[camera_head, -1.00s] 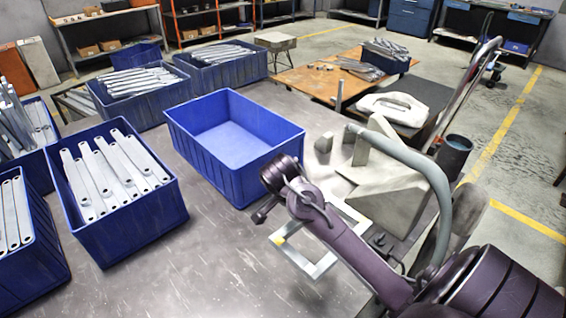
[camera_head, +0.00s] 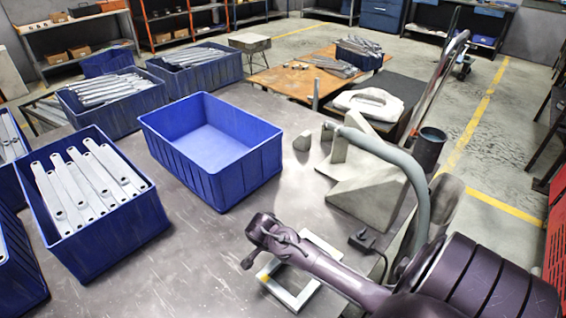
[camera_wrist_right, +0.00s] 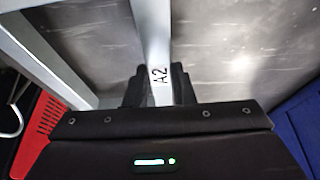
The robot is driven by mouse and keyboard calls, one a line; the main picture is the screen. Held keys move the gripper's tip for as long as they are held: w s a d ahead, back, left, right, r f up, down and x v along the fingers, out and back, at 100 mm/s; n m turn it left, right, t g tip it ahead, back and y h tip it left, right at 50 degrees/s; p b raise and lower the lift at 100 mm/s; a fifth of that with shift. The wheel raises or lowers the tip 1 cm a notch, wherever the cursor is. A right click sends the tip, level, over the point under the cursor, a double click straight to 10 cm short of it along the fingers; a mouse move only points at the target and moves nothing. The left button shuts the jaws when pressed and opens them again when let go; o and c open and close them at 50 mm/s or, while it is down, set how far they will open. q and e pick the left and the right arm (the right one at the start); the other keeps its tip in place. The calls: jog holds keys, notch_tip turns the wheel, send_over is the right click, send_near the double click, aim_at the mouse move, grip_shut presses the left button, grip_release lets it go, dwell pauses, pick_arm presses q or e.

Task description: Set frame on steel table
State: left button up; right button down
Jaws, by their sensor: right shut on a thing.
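A light grey metal frame (camera_head: 313,289), an open rectangle with a yellow mark at one corner, shows at the lower middle of the head view, over the right part of the steel table (camera_head: 205,255). My right gripper (camera_wrist_right: 158,92) is shut on one bar of the frame, marked "A2", in the right wrist view. My right arm hides part of the frame in the head view. I cannot tell whether the frame touches the table. My left gripper is not in view.
An empty blue bin (camera_head: 215,150) stands behind the frame. A blue bin of galvanized brackets (camera_head: 100,215) stands left, with more bins behind. A grey angled block (camera_head: 370,190) and a black plug-like item (camera_head: 362,240) lie right. Bare tabletop lies left of the frame.

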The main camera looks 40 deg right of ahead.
jog(key=shift+f, duration=0.85)
jog(key=c, duration=1.2)
grip_release()
jog(key=shift+c, duration=0.2)
jog(key=v, duration=1.2)
